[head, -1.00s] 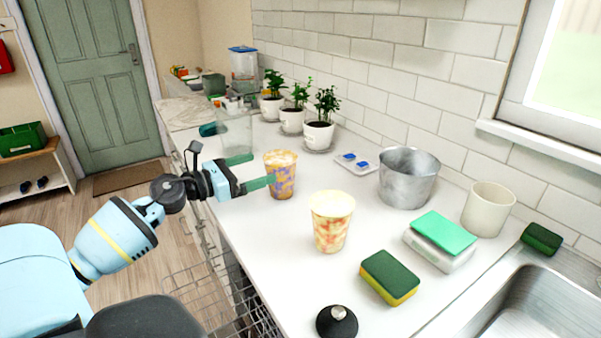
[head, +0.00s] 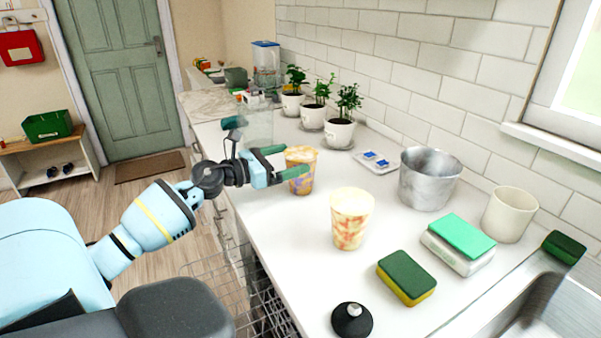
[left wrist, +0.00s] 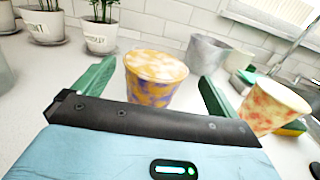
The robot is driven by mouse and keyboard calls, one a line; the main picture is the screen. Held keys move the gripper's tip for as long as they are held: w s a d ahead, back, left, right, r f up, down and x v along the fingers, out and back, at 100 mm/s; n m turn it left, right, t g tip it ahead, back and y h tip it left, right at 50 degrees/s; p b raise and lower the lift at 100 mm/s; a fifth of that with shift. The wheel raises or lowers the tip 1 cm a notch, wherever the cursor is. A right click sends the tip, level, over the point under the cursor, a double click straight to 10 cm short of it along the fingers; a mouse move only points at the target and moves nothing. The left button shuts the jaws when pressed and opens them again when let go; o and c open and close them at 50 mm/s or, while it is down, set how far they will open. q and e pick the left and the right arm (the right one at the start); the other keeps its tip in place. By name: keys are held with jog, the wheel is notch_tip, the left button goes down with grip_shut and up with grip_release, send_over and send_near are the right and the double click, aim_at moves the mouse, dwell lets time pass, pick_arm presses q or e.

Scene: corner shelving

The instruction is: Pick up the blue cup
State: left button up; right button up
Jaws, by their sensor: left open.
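The cup with a blue-purple and orange pattern (head: 302,181) stands upright on the white counter. My left gripper (head: 296,160) is open, with its green fingers reaching to either side of this cup. In the left wrist view the cup (left wrist: 155,85) stands between the two spread fingers, with a gap to each; its lower part is hidden behind the gripper body. A second cup, cream with red and orange patches (head: 350,222), stands nearer on the counter and shows at the right of the left wrist view (left wrist: 268,106). My right gripper is not in view.
A metal pot (head: 428,180), a beige mug (head: 509,214), a sponge (head: 406,277) and a green-topped box (head: 460,240) stand to the right. Potted plants (head: 339,133) line the wall. A clear container (head: 257,128) stands behind the gripper. A wire rack (head: 235,285) is below the counter edge.

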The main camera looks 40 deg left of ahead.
aim_at(314, 150)
pick_arm(q)
jog(key=x, duration=0.3)
jog(key=shift+a+r+p, duration=0.25)
jog(key=shift+p, duration=0.05)
jog(key=shift+w+d+f, duration=0.15)
jog(key=shift+w+d, duration=0.1)
jog(key=shift+w, duration=0.45)
jog(key=shift+c, duration=0.4)
jog(key=c, duration=1.2)
